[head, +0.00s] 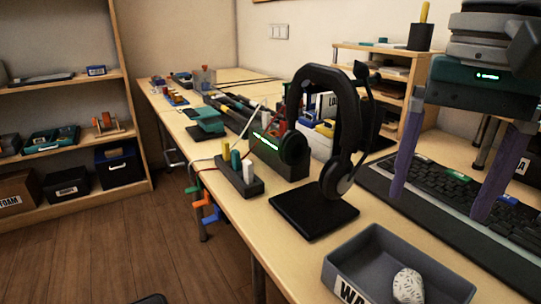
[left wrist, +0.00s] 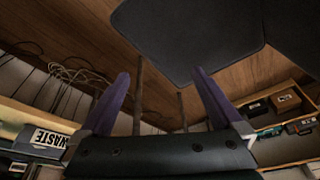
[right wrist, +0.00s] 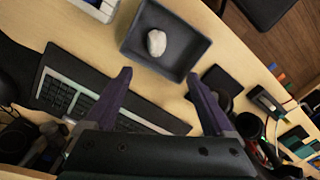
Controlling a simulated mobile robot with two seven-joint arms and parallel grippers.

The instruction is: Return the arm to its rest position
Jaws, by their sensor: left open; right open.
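My right gripper (head: 444,172) shows at the right of the head view, above the black keyboard (head: 452,215). Its two purple fingers point down, apart and empty. In the right wrist view its fingers (right wrist: 160,92) spread over the desk, with the keyboard (right wrist: 75,95) at the left and the grey waste tray (right wrist: 135,45) beyond the tips. My left gripper (left wrist: 165,88) shows only in the left wrist view, open with nothing between its purple fingers. It is outside the head view.
The waste tray (head: 385,235) holds a crumpled white lump (head: 408,285) at the desk's front. A headphone stand (head: 313,211) with black headphones is left of the keyboard. A shelf (head: 77,172) stands at the far left. Wooden floor (head: 150,245) is clear there.

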